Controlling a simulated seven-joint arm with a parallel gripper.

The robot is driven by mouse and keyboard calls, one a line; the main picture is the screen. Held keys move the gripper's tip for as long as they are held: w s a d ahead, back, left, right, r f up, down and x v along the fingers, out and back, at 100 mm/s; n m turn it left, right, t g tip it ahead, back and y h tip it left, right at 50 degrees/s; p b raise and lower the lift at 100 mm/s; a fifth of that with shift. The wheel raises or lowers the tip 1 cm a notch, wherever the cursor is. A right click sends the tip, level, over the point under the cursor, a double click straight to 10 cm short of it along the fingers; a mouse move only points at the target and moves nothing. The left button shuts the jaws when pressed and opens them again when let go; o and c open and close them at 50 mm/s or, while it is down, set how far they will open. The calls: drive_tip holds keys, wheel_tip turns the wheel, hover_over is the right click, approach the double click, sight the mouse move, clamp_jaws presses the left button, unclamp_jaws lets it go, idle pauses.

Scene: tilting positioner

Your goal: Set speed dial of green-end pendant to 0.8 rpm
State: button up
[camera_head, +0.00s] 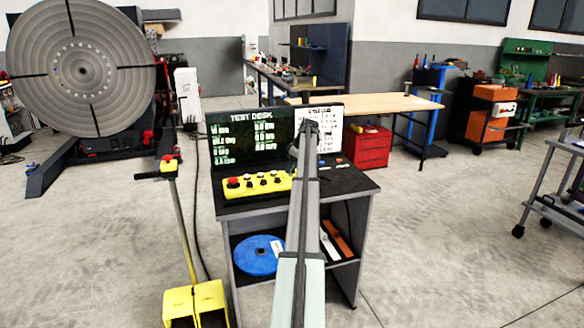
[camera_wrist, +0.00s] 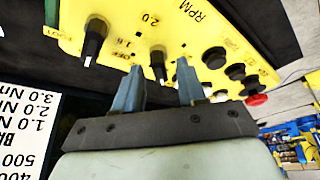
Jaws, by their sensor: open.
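The yellow pendant (camera_head: 258,187) lies on the black desk top, with a red button at its left end; my arm covers its right side. The dial setting is not readable.
The "TEST DESK" board (camera_head: 240,140) stands behind the pendant. Several black buttons (camera_wrist: 235,71) and a red button (camera_wrist: 257,99) lie right of the fingers.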

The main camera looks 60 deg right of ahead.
drive_tip(key=v, duration=1.4)
drive_tip(key=shift+f, duration=0.15)
